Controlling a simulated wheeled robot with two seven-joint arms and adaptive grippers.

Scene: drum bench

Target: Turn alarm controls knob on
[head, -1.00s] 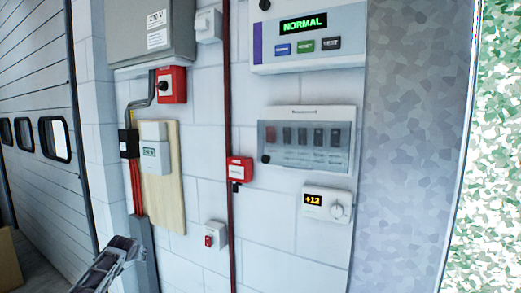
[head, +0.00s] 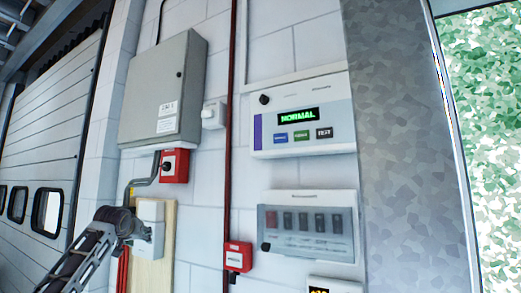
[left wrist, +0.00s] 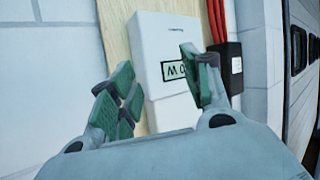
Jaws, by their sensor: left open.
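A white alarm panel (head: 305,130) with a green NORMAL display hangs on the wall in the head view. It has a black round knob (head: 264,99) at its upper left; its label is too small to read. A red box (head: 174,178) with a black knob (head: 166,166) is on the wall to the left. I cannot tell which knob the task names. My left gripper (head: 125,222) is at the lower left, in front of a white box (head: 151,211). In the left wrist view its fingers (left wrist: 155,65) are open and empty before that box (left wrist: 165,40). My right gripper is out of view.
A grey cabinet (head: 165,90) is above the red box. A lower panel with dark switches (head: 320,221) and a small red box (head: 238,257) are on the wall. A dark red pipe (head: 230,130) runs vertically between. Red cables (left wrist: 217,20) run beside the wooden board.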

